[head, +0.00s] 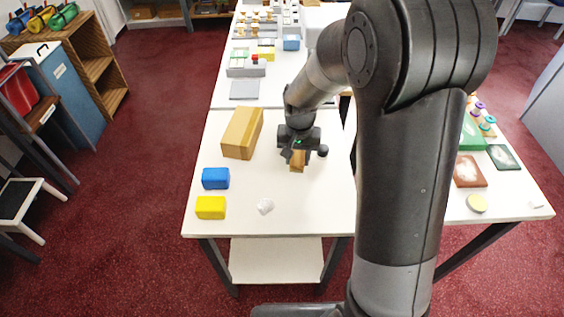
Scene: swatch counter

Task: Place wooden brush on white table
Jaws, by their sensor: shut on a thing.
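The wooden brush (297,166) shows as a small tan-brown piece below my gripper (298,157). My gripper is shut on it, pointing down over the near part of the white table (240,225). The upper part of the brush is hidden by the gripper. I cannot tell whether the brush touches the table top or is slightly above it.
A cardboard box (242,132), a blue block (215,178) and a yellow block (210,207) stand left of the gripper. My arm hides the table's middle right. The front edge between is clear.

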